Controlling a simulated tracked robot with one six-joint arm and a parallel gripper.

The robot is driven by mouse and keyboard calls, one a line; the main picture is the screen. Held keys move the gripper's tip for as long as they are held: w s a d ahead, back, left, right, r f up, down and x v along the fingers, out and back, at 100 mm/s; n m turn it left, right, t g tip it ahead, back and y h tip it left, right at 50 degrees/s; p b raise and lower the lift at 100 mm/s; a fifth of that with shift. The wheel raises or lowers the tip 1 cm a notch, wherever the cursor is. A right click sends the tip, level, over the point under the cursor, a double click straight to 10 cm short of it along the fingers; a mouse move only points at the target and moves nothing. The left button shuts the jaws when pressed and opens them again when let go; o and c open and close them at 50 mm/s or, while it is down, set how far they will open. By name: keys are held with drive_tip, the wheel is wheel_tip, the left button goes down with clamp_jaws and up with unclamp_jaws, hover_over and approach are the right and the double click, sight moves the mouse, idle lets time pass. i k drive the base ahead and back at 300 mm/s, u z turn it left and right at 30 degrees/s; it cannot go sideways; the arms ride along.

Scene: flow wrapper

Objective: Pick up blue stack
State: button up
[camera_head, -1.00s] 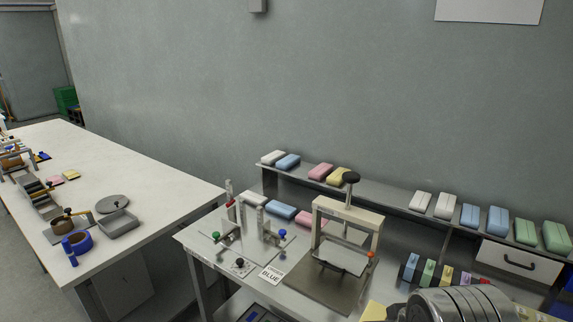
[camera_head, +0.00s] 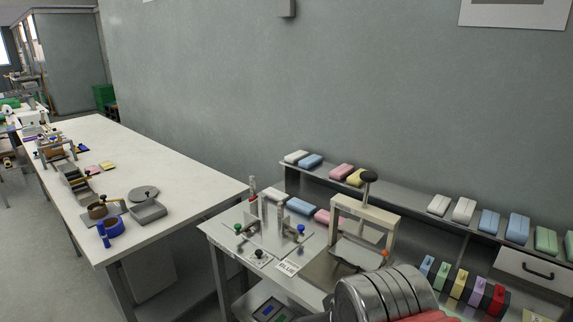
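Several blue stacks are in view. One blue stack (camera_head: 310,161) lies on the left part of the raised shelf, between a white and a pink one. Two more blue stacks (camera_head: 489,222) stand side by side on the right part of the shelf. Another blue stack (camera_head: 301,206) lies lower, behind the clamp fixture, between a white and a pink one. A small card reading BLUE (camera_head: 288,267) lies at the table's front edge. My arm's ribbed metal part shows at the bottom right, in front of the table. My gripper is not in view.
A press (camera_head: 365,210) with a black knob stands mid-table. A clamp fixture (camera_head: 270,240) with green and blue knobs is left of it. Coloured blocks (camera_head: 458,284) stand in a row at right, near a drawer (camera_head: 525,265). A long white table (camera_head: 180,190) is at left.

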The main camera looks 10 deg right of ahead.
sight(307, 163)
drive_tip(key=u, duration=1.65)
drive_tip(key=i, duration=2.7)
drive_tip(key=z, duration=0.2)
